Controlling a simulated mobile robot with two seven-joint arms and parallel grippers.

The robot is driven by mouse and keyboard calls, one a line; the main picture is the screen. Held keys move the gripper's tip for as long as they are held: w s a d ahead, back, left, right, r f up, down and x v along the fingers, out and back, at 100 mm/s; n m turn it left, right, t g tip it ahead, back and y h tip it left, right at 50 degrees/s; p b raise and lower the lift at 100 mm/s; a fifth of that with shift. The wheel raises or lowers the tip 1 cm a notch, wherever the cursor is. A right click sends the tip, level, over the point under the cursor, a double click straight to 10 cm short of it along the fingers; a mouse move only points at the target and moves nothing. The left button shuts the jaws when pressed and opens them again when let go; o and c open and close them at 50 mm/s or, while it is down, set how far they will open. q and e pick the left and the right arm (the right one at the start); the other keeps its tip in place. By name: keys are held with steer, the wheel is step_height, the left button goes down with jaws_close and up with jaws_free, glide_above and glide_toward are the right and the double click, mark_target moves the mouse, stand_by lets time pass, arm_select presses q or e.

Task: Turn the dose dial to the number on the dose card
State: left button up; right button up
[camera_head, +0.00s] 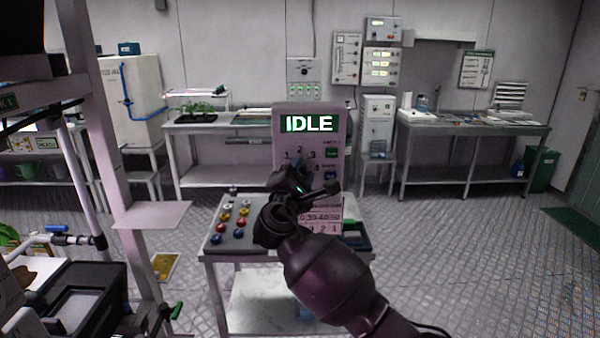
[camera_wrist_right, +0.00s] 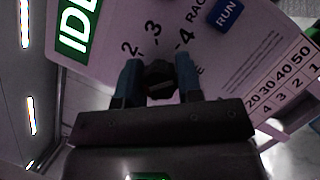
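The pale panel (camera_head: 282,135) stands on a small table, with a green screen (camera_head: 306,123) reading IDLE. In the wrist view the dark dose dial (camera_wrist_right: 160,72) sits on this panel, with the printed numbers 2, 3 and 4 around its upper side. My right gripper (camera_wrist_right: 159,80) has one finger on each side of the dial and is shut on it. In the head view my right gripper (camera_head: 292,183) hides the dial. A white card (camera_wrist_right: 288,88) with two rows of numbers shows at the panel's lower right. I cannot tell the dial's setting. My left gripper is out of view.
A blue RUN button (camera_wrist_right: 227,14) is on the panel near the dial. Several coloured knobs (camera_head: 230,220) stand on the small table, left of my right arm. A rack post (camera_head: 115,180) rises at the left. Floor to the right is clear.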

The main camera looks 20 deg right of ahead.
steer(key=o, duration=0.4)
steer(key=v, duration=1)
steer(key=shift+s+a+b, duration=0.2)
steer(key=shift+s+b, duration=0.1)
steer(key=shift+b, duration=0.15)
steer(key=shift+f, duration=0.15)
